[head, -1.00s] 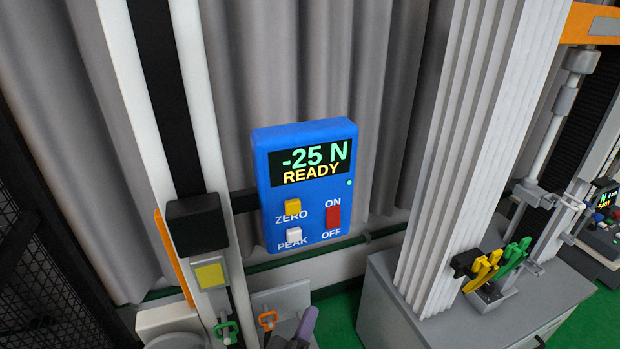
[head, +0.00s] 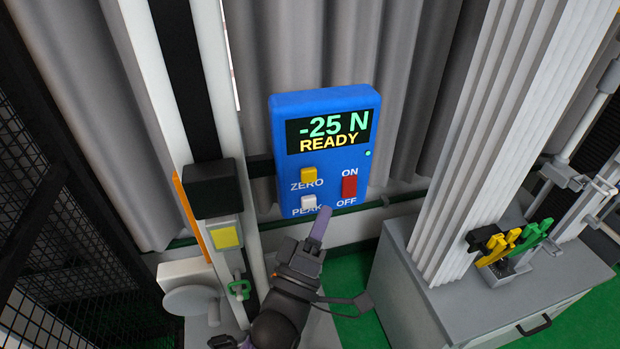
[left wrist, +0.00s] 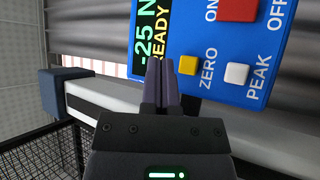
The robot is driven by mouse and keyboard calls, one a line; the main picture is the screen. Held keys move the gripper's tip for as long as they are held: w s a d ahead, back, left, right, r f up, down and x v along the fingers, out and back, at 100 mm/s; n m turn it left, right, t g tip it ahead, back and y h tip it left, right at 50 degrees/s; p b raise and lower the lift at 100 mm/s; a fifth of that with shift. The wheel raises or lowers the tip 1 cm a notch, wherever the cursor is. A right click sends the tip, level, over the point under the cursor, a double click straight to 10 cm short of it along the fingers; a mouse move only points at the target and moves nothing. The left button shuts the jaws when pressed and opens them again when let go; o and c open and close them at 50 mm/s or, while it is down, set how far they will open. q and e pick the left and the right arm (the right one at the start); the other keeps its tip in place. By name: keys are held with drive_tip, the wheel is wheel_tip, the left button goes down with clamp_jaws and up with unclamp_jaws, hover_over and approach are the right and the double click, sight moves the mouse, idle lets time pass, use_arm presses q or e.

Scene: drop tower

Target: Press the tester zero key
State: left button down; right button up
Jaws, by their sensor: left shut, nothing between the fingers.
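The blue tester box (head: 283,145) shows "-25 N READY" on its black display. Its yellow zero key (head: 309,174) sits above the white peak key (head: 309,203), with a red on/off switch (head: 349,187) to their right. My left gripper (head: 321,222) is shut and empty, with its fingertips just below the box, right of the peak key in the head view. In the left wrist view the shut fingers (left wrist: 161,75) point toward the box, and the zero key (left wrist: 188,66) shows just right of the fingertips. I cannot tell if the fingers touch the box. My right gripper is not in view.
A white rail post (head: 162,95) with a black block (head: 213,188) stands left of the box. A ribbed pillar (head: 480,150) stands on a grey cabinet (head: 400,290) at the right, with yellow and green clips (head: 510,243). A black mesh fence (head: 50,230) is at the far left.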

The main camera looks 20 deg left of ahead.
sight(314, 173)
use_arm(q)
drive_tip(key=shift+w+a+b, duration=0.25)
drive_tip(key=shift+w+a, duration=0.3)
drive_tip(key=shift+w, duration=0.25)
drive_tip(key=shift+w+a+b, duration=0.3)
drive_tip(key=shift+w+a, duration=0.25)
drive_tip(key=shift+w, duration=0.3)
drive_tip(key=shift+w+a+b, duration=0.25)
drive_tip(key=shift+w+a, duration=0.3)
drive_tip(key=shift+w, duration=0.25)
drive_tip(key=shift+w+a, duration=0.25)
drive_tip(key=shift+w, duration=0.1)
drive_tip(key=shift+w+a, duration=0.3)
drive_tip(key=shift+w, duration=0.1)
idle(0.8)
drive_tip(key=shift+s+d, duration=0.5)
drive_tip(key=shift+s, duration=0.25)
